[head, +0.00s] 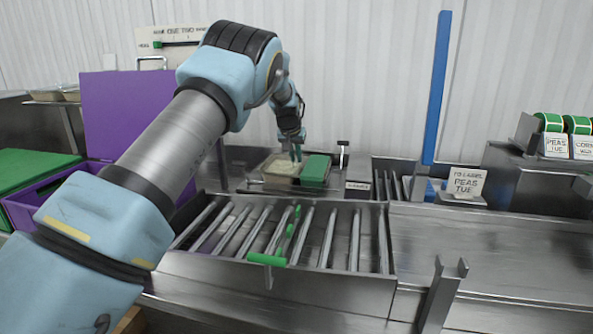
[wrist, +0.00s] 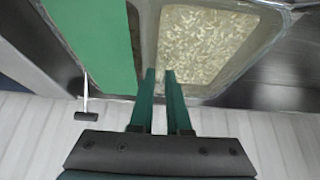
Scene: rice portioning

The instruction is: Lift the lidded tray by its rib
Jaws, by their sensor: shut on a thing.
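The tray stands on the steel station behind the rollers, with its pale rim (head: 262,180) showing in the head view. A green lid (head: 315,171) covers one part, and pale rice (head: 282,168) shows in the open part on the left. In the wrist view the green lid (wrist: 90,42) is on the left and the rice (wrist: 205,45) on the right, with the pale rib (wrist: 147,32) between them. My gripper (head: 296,153) points down at the tray. Its green fingers (wrist: 160,72) are shut on the rib's near end, with a narrow gap between them. Whether the tray is clear of the surface cannot be told.
A blue post (head: 437,90) and a "to label peas" sign (head: 466,183) stand at right. A purple bin (head: 50,188) is at left. The steel counter (head: 500,240) at right is mostly clear.

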